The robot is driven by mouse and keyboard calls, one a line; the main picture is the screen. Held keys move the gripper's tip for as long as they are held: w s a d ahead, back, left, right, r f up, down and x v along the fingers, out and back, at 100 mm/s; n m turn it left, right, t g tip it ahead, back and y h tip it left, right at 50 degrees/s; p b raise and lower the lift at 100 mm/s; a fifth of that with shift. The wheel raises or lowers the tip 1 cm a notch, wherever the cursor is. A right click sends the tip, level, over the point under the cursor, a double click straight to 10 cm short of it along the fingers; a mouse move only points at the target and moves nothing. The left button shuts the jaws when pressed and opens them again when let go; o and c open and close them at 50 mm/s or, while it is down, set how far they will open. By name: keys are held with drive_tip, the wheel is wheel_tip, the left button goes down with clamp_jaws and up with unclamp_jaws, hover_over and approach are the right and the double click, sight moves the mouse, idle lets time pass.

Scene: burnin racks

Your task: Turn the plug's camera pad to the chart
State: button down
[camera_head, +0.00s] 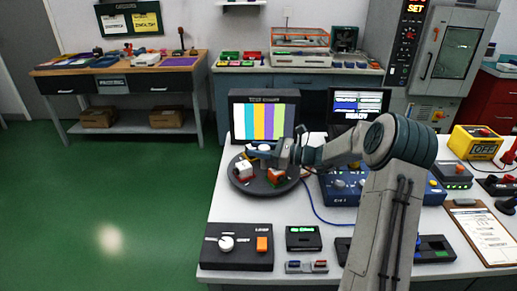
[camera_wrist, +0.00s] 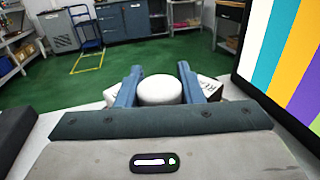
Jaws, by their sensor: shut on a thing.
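My gripper (camera_head: 268,152) reaches in from the right over a dark round turntable (camera_head: 240,185). In the wrist view its two blue fingers (camera_wrist: 159,88) are shut on a white round-topped piece (camera_wrist: 160,91), which looks like the plug. The piece shows small and pale in the head view (camera_head: 264,148). I cannot make out a camera pad on it. The chart, a screen of coloured vertical bars (camera_head: 265,118), stands upright just behind the turntable. It also shows at the right of the wrist view (camera_wrist: 285,50).
A white block (camera_head: 243,169) and an orange-and-white block (camera_head: 276,176) sit on the turntable. A black knob box (camera_head: 238,247), a blue unit (camera_head: 343,190) and a dark monitor (camera_head: 358,104) stand nearby. A blue cable crosses the white bench (camera_head: 305,218).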

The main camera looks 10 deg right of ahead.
drive_tip(key=c, duration=1)
unclamp_jaws()
drive_tip(key=shift+o, duration=0.2)
drive_tip(key=shift+r, duration=0.4)
wheel_tip(320, 180, up, 3)
drive_tip(key=s+d+r+p, duration=0.1)
drive_tip(key=s+d+r, duration=0.5)
drive_tip(key=d, duration=0.4)
drive_tip(key=shift+r, duration=0.55)
drive_tip(key=shift+d, duration=0.1)
